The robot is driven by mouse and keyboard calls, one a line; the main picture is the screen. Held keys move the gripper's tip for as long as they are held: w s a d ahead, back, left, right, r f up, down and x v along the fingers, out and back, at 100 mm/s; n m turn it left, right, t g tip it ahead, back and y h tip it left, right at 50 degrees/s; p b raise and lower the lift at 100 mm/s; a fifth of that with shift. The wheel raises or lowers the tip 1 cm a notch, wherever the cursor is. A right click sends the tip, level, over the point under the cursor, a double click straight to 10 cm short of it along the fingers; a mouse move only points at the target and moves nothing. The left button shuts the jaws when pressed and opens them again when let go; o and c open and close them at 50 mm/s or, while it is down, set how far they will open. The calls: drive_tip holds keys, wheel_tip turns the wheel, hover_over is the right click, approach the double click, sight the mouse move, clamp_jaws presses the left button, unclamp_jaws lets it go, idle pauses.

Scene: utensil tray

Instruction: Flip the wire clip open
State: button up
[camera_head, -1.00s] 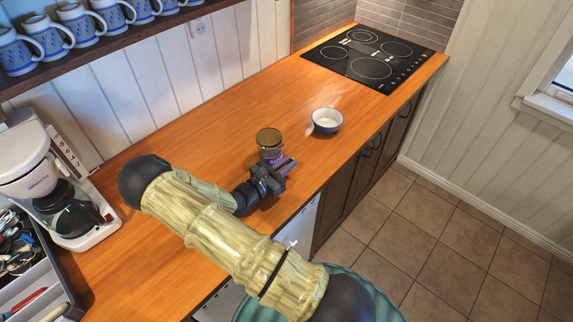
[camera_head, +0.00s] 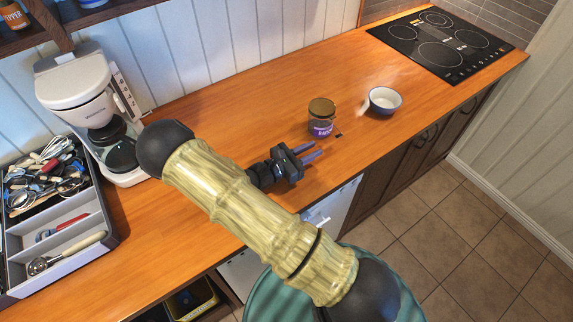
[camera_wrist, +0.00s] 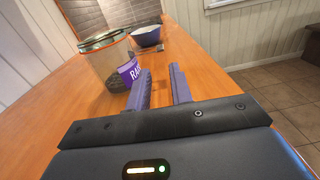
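A glass jar (camera_head: 321,117) with a brownish round lid and a purple label stands upright on the wooden counter. The wrist view shows the jar (camera_wrist: 104,62) at upper left, ahead of my fingers and to their left. I cannot clearly make out a wire clip on it in either view. My gripper (camera_head: 317,149) is just in front of the jar, on the counter's front side, apart from it in the head view. In the wrist view my gripper (camera_wrist: 160,72) shows two purple fingers with an empty gap between them.
A black hob (camera_head: 440,42) is farther back. A coffee maker (camera_head: 85,100) and utensil tray (camera_head: 112,238) stand at left.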

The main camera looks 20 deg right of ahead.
drive_tip(key=b+v, duration=0.1)
drive_tip(key=v, duration=0.7)
drive_tip(key=shift+s+a+b, duration=0.1)
drive_tip(key=shift+a+b, duration=0.1)
drive_tip(key=shift+b, duration=0.1)
drive_tip(key=shift+s+d+m, duration=0.15)
drive_tip(key=shift+d+m, duration=0.1)
drive_tip(key=shift+m, duration=0.05)
drive_tip(key=s+d+m+g+y, duration=0.1)
drive_tip(key=s+m+g, duration=0.1)
drive_tip(key=s+d+m+g+y, duration=0.1)
drive_tip(key=m+g, duration=0.1)
drive_tip(key=s+d+m+g+y, duration=0.1)
drive_tip(key=s+g+y, duration=0.1)
drive_tip(key=shift+s+d+m, duration=0.3)
drive_tip(key=shift+m, duration=0.1)
drive_tip(key=s+m+g+y, duration=0.1)
drive_tip(key=s+m+y, duration=0.1)
drive_tip(key=s+r+m+g+y, duration=0.1)
drive_tip(key=s+m+y, duration=0.1)
drive_tip(key=y, duration=0.1)
drive_tip(key=shift+a+m, duration=0.15)
drive_tip(key=shift+m, duration=0.15)
wheel_tip(320, 180, up, 10)
drive_tip(key=s+a+m+t+y, duration=0.1)
drive_tip(key=a+m+t+y, duration=0.1)
drive_tip(key=m+t+y, duration=0.3)
drive_tip(key=m+y, duration=0.3)
drive_tip(key=m, duration=0.2)
drive_tip(key=shift+f, duration=0.2)
